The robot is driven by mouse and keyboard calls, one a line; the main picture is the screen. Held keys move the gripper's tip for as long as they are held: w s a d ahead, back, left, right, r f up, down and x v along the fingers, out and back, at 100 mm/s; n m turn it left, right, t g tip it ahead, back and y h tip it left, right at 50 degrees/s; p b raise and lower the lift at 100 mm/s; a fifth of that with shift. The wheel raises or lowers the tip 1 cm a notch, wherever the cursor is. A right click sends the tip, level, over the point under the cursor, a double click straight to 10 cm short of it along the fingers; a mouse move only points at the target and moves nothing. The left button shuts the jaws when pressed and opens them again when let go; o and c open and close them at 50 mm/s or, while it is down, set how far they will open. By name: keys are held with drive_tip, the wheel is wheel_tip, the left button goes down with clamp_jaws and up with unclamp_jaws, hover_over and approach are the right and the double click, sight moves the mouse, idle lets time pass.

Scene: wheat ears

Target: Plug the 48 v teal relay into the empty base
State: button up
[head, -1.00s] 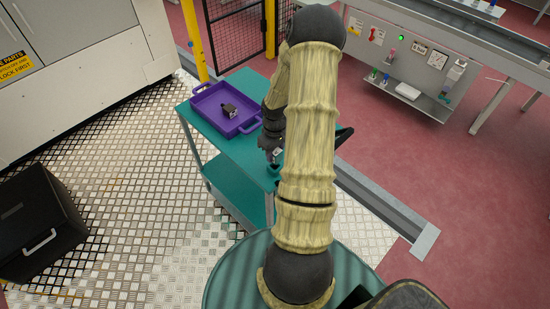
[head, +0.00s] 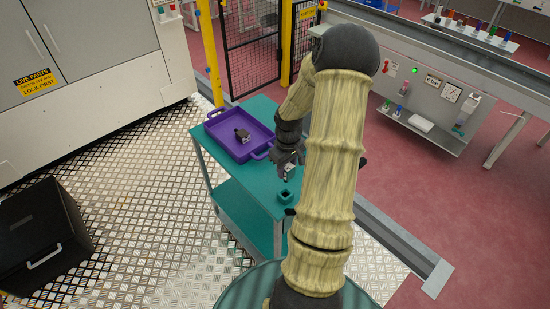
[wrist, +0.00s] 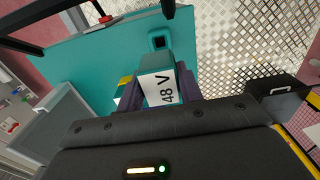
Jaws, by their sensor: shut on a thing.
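The teal relay (wrist: 157,66) is in my gripper (wrist: 155,92), with its white "48 V" label facing the wrist camera. The two dark fingers are shut on its sides. In the head view my gripper (head: 289,171) hangs over the teal cart top, with the relay small and hard to make out. A small teal base with a dark square opening (head: 286,196) stands on the cart top just nearer the camera than my gripper. It also shows beyond the relay in the wrist view (wrist: 158,41). The relay looks apart from the base.
A purple tray (head: 212,137) on the far part of the cart (head: 263,108) holds a dark block (head: 242,136). A black case (head: 40,235) stands on the floor at left. A yellow post (head: 209,55) and mesh fence (head: 252,55) rise behind the cart.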

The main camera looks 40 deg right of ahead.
drive_tip(key=w+a+f, duration=0.2)
drive_tip(key=a, duration=0.6)
drive_tip(key=w+a+f, duration=0.2)
drive_tip(key=w+a, duration=0.1)
drive_tip(key=a, duration=0.6)
drive_tip(key=w+a+f+m, duration=0.1)
drive_tip(key=w+a+f, duration=0.1)
drive_tip(key=a, duration=0.6)
drive_tip(key=shift+w+a+f, duration=0.35)
drive_tip(key=shift+f, duration=0.15)
drive_tip(key=shift+a, duration=0.1)
